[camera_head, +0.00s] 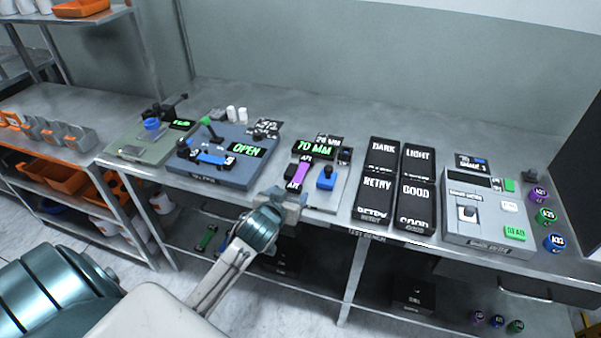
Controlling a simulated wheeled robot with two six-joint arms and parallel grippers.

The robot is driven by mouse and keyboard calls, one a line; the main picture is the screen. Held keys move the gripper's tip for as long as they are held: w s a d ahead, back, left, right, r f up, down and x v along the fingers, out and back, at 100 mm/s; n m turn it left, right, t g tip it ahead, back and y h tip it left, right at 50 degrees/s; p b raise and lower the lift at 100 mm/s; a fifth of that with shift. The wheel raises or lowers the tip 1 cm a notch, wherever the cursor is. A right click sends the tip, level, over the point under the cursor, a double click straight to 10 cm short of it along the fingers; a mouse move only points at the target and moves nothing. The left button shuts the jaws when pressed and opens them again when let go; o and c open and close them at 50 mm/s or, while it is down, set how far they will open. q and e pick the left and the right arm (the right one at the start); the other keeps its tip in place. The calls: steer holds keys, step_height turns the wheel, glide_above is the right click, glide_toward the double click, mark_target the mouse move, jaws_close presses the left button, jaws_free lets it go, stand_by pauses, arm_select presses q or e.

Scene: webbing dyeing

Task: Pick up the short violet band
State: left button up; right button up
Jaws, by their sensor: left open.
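The short violet band (301,173) lies on a grey fixture plate, between two black blocks marked with labels, below a green "70 MM" display (313,147). My left gripper (288,194) is open and empty, just in front of the band's near end on the picture. Whether it touches the fixture I cannot tell. My right gripper is not in view.
A blue knob (325,179) stands right of the band. Left is a blue-grey station (225,174) with an "OPEN" display and a blue band. Black bins (376,192) marked DARK, LIGHT, RETRY and GOOD stand right, then a grey tester (486,216) and coloured spools (545,215).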

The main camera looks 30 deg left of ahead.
mark_target(292, 189)
arm_select(q)
steer(key=x, duration=0.1)
steer(key=p+x, duration=0.1)
steer(key=x, duration=0.2)
steer(key=shift+s+a+f, duration=0.1)
steer(key=shift+a+f, duration=0.2)
steer(key=shift+a, duration=0.05)
steer(key=shift+w+f, duration=0.15)
steer(key=shift+w, duration=0.1)
steer(key=shift+s, duration=0.1)
steer(key=shift+c, duration=0.7)
steer(key=c, duration=1)
steer(key=shift+c, duration=0.2)
